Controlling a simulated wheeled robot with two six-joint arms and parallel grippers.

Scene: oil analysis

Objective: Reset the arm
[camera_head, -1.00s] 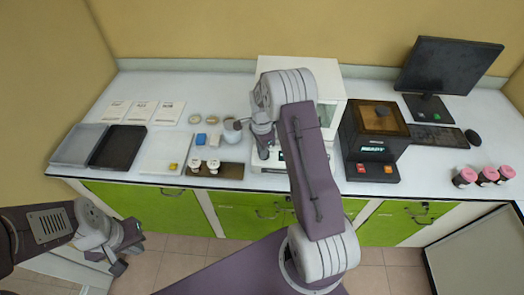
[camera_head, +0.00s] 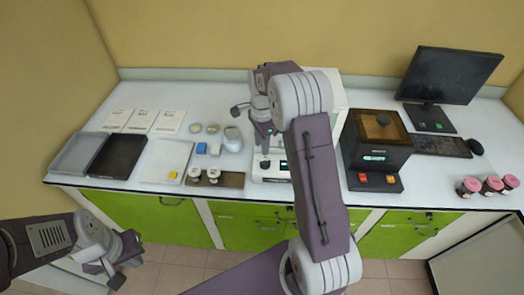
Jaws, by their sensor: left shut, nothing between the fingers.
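My left gripper (camera_head: 116,277) hangs at the lower left, in front of the green cabinets and below the counter. Its fingers are shut and empty. My right arm crosses the middle of the view, and its gripper (camera_head: 265,147) points down over the counter in front of the white boxy instrument (camera_head: 339,88). Its fingertips are small and dark, so I cannot tell whether they are open or shut. No object shows clearly in it. A rounded white jar (camera_head: 233,140) stands just left of it, apart from it.

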